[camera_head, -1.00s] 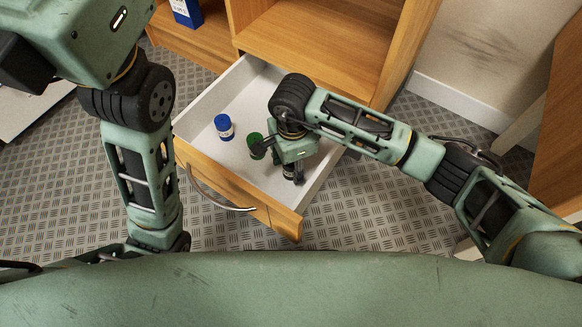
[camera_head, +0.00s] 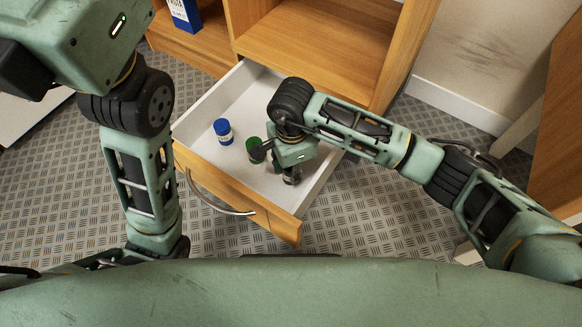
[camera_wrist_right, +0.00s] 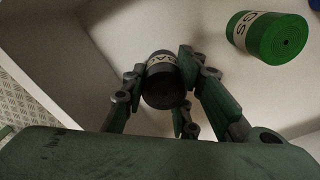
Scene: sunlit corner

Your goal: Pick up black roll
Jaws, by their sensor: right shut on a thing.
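The black roll (camera_wrist_right: 163,82) with a pale lettered band sits between the fingers of my right gripper (camera_wrist_right: 160,85) in the right wrist view. The fingers are shut on it from both sides. In the head view my right gripper (camera_head: 291,172) reaches down into the open drawer (camera_head: 258,84), near its right front corner, and mostly hides the black roll. My left arm shows at the left of the head view, but its fingers are not visible.
A green roll (camera_head: 255,148) stands just left of my right gripper; it also shows in the right wrist view (camera_wrist_right: 268,38). A blue roll (camera_head: 223,130) stands farther left. The drawer's walls and wooden front (camera_head: 230,190) surround them. A blue box (camera_head: 185,12) stands on the shelf behind.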

